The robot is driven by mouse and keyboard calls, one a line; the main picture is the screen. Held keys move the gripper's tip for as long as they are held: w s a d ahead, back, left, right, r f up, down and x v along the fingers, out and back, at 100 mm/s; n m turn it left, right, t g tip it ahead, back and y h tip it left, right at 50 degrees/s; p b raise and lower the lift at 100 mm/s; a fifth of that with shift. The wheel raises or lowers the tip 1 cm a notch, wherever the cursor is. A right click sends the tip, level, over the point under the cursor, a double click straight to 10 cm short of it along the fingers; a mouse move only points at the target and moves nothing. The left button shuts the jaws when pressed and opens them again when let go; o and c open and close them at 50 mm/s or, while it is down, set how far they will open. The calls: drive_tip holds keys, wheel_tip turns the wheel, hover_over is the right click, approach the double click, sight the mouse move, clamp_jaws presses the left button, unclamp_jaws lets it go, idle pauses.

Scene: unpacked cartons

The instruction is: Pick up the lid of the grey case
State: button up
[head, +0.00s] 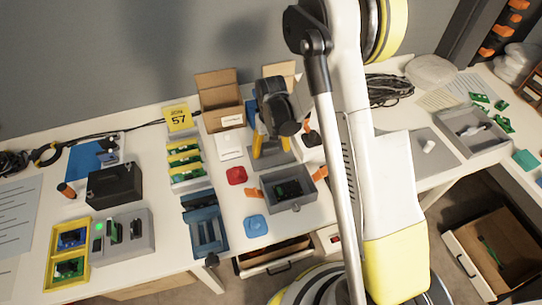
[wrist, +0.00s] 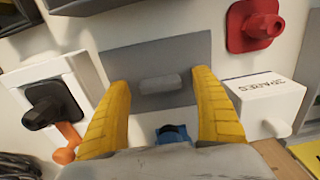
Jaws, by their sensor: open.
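The grey case (head: 287,203) stands open on the table with a green board inside and orange clips at its sides. Its lid is a flat grey plate (head: 280,158) lying behind the case; in the wrist view the lid (wrist: 190,52) has a raised bar handle (wrist: 160,84) at its middle. My gripper (head: 269,146) is over the lid, pointing down. In the wrist view its yellow fingers (wrist: 161,88) are open, one on each side of the handle, with gaps between. Nothing is held. How far the fingertips are above the lid is hard to tell.
A white box marked SPARES (wrist: 268,103) and a red knobbed piece (wrist: 254,26) are close to one finger. A white block with a black knob (wrist: 52,104) is near the other. An open cardboard carton (head: 219,101) stands behind. A blue piece (head: 255,226) lies in front.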

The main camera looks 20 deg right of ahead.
sight(271, 149)
drive_tip(key=c, duration=1.3)
drive_tip(key=shift+c, duration=0.2)
drive_tip(key=shift+r, duration=0.15)
wheel_tip(271, 149, up, 10)
drive_tip(key=p, duration=0.4)
drive_tip(key=shift+s, duration=0.1)
